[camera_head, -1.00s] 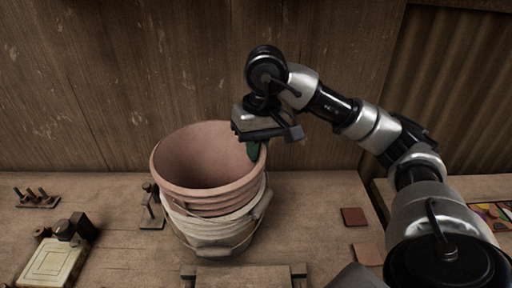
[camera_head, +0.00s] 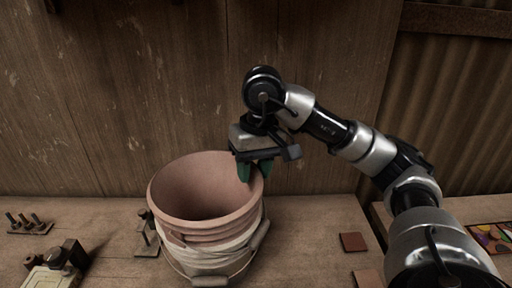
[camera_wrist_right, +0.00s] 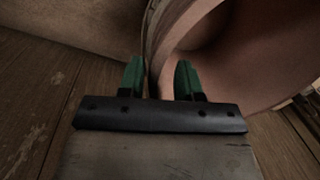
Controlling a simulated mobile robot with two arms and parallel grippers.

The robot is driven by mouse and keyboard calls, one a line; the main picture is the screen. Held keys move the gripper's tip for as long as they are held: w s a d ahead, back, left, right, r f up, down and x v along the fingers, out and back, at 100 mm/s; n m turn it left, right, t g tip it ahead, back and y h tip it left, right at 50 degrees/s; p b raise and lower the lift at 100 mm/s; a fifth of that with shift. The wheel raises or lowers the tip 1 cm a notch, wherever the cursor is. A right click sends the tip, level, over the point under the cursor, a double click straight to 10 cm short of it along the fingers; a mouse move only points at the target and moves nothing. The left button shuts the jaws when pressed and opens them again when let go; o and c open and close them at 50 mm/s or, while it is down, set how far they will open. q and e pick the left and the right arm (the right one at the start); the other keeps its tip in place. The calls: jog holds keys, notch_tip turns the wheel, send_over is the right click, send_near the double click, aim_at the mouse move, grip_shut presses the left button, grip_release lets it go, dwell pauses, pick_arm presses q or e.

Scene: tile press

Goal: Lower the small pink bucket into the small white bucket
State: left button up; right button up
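The pink bucket (camera_head: 196,226) sits nested in the white bucket (camera_head: 212,266) on the table, with its upper part showing above the white rim. Its base is hidden inside. My right gripper (camera_head: 255,171) is at the pink bucket's far right rim. Its two green fingertips are spread apart. In the right wrist view the fingers (camera_wrist_right: 159,75) stand apart, and the pink wall (camera_wrist_right: 225,45) shows behind and between them; I cannot tell whether they touch it. The white bucket's wire handle hangs at its front. My left gripper is not in view.
Two reddish tiles (camera_head: 353,242) lie to the right. A metal bracket (camera_head: 146,238) stands close left of the buckets. A pegged block (camera_head: 30,225) and a small press (camera_head: 58,265) are at the left. A plank wall (camera_head: 100,100) rises behind.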

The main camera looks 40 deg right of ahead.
notch_tip(320, 180, up, 9)
jog(key=d+p, duration=0.1)
jog(key=p, duration=0.1)
jog(key=shift+p, duration=0.3)
jog(key=shift+s, duration=0.1)
